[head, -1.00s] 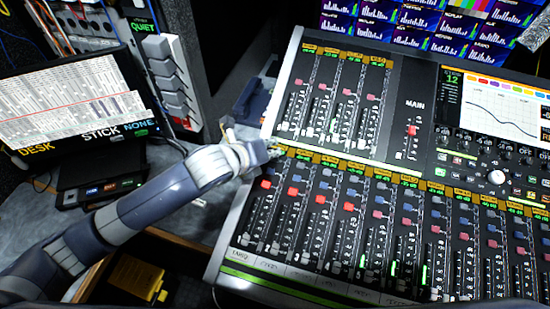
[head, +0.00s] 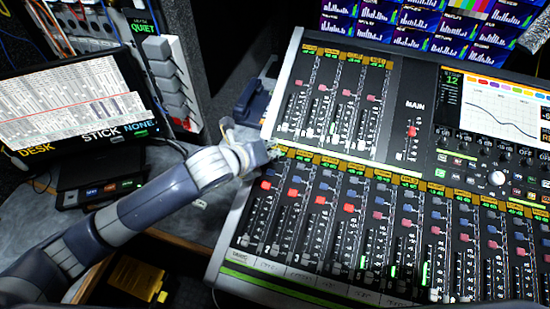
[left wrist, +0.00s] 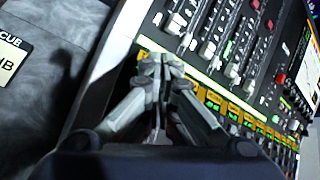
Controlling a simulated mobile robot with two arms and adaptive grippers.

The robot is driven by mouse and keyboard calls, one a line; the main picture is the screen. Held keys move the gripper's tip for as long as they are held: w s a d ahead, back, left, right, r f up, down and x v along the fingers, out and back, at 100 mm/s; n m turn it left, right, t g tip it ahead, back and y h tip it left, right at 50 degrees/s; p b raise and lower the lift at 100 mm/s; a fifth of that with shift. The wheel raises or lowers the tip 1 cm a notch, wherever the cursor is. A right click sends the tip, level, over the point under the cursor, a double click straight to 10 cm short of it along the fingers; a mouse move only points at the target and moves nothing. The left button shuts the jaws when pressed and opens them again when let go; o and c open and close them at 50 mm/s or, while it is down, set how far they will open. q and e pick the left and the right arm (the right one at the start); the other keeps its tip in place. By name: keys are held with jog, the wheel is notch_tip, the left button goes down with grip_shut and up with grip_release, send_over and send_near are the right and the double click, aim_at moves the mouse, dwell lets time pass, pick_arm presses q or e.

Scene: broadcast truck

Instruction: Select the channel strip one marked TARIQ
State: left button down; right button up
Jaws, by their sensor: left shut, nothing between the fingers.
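The mixing console (head: 222,262) fills the right of the head view, tilted towards me. Its leftmost lower channel strip (head: 262,205) has a red button, a fader and a white name label (head: 239,255) at its foot; the label's small print is blurred and looks like TARIQ. My left gripper (head: 277,151) is shut and empty at the top end of this strip, by the yellow label row, and hides part of it. In the left wrist view the closed fingertips (left wrist: 160,62) overlap the start of the yellow row (left wrist: 210,98). I cannot tell whether they touch. My right gripper is not in view.
More strips with red and blue buttons run to the right. An upper fader bank (head: 335,100) and a screen (head: 500,105) lie behind. A monitor (head: 75,105) and a small button box (head: 100,190) stand left. Grey desk surface lies between them and the console.

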aim_at(270, 165)
pick_arm(q)
jog(key=shift+f, duration=0.1)
jog(key=shift+f, duration=0.3)
jog(key=shift+w+f, duration=0.1)
jog(key=shift+f, duration=0.35)
dwell(0.8)
jog(key=shift+r+p, duration=0.85)
jog(key=shift+p, duration=0.25)
jog(key=r+p, duration=0.2)
jog(key=p, duration=0.1)
jog(key=s+r+p, duration=0.1)
jog(key=r+p, duration=0.1)
jog(key=r, duration=0.1)
jog(key=shift+a+p, duration=0.1)
jog(key=shift+p, duration=0.3)
